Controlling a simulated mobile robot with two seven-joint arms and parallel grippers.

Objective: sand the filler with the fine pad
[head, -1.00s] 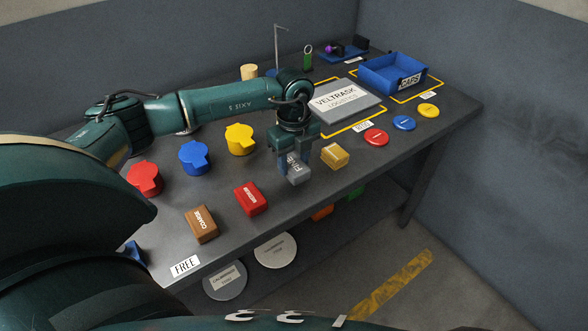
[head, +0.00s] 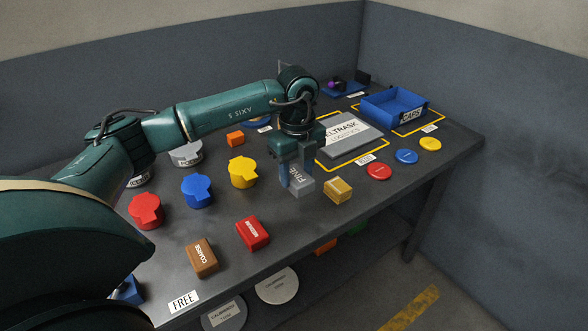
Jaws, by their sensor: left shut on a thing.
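My left gripper (head: 296,178) is shut on the grey pad marked FINE (head: 304,188), just left of a yellow block (head: 338,189). The fingers cover part of the pad. The white and grey panel marked VELTRASK LOGISTICS (head: 352,141) lies on the bench behind and to the right of the gripper, partly hidden by my arm. I cannot make out filler on it. The brown COARSE block (head: 202,258) and the red MEDIUM block (head: 253,232) lie nearer the bench front. My right gripper is not in view.
Red (head: 145,211), blue (head: 197,190) and yellow (head: 243,172) lidded pots stand left of the gripper. A blue CAPS bin (head: 392,108) stands at the back right. Red (head: 379,171), blue (head: 406,157) and yellow (head: 430,144) discs line the right edge.

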